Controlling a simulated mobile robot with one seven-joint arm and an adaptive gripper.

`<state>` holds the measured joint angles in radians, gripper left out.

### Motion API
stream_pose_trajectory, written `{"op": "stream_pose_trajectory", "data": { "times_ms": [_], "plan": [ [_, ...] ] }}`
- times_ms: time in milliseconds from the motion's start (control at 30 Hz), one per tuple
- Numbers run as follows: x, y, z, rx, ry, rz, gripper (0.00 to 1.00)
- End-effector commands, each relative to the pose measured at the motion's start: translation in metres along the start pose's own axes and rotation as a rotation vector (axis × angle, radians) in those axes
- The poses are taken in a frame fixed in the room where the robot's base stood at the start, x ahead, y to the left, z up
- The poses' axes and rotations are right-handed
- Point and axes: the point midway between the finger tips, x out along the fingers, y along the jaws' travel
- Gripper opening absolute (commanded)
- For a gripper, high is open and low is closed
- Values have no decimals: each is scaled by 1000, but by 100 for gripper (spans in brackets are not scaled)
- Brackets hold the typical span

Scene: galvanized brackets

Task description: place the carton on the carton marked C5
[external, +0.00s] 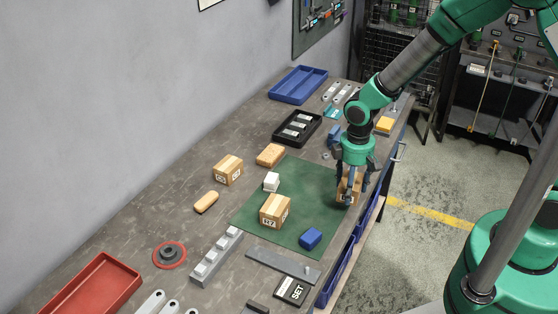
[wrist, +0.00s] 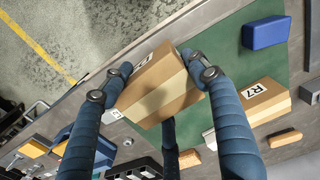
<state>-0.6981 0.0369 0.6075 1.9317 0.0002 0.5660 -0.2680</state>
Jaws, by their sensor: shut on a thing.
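My gripper (external: 350,194) is shut on a tan carton (external: 344,184) at the right edge of the green mat. In the wrist view its blue fingers (wrist: 158,72) press on two opposite sides of this carton (wrist: 160,88), and part of a white label shows on it. I cannot tell whether it touches the mat. Another carton (external: 228,170) stands on the bench left of the mat; its labels are too small to read surely. A carton marked R7 (external: 274,211) stands on the mat and also shows in the wrist view (wrist: 262,100).
The green mat (external: 305,187) also holds a white block (external: 271,182) and a blue block (external: 311,238). A wooden block (external: 270,155) and a rounded tan piece (external: 206,202) lie near the left carton. A black tray (external: 279,134) stands behind the mat.

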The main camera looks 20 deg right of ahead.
Motion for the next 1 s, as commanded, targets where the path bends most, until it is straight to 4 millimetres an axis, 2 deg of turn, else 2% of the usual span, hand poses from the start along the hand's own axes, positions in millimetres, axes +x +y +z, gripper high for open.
{"op": "stream_pose_trajectory", "data": {
  "times_ms": [100,400,1000],
  "plan": [
    [-11,2,-20,-92,1,0,27],
    [-27,7,-71,-350,1,0,27],
    [-46,11,-168,-867,0,-1,27]
  ]
}}
